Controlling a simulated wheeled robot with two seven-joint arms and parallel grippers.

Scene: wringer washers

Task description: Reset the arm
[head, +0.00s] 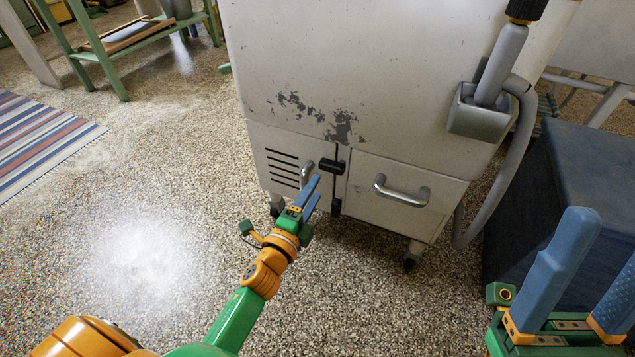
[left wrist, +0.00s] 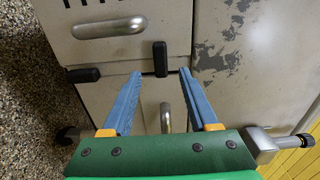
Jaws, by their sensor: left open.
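My left gripper (head: 315,189) is open in front of the lower front of a worn cream washer (head: 370,70). Its blue fingers also show in the left wrist view (left wrist: 161,74), spread apart with nothing held.
A dark blue box-shaped object (head: 570,170) stands right of the washer. A grey hose (head: 520,130) hangs on the washer's right side. A striped rug (head: 40,140) and a green bench (head: 95,55) lie to the left. The speckled floor (head: 170,190) between is clear.

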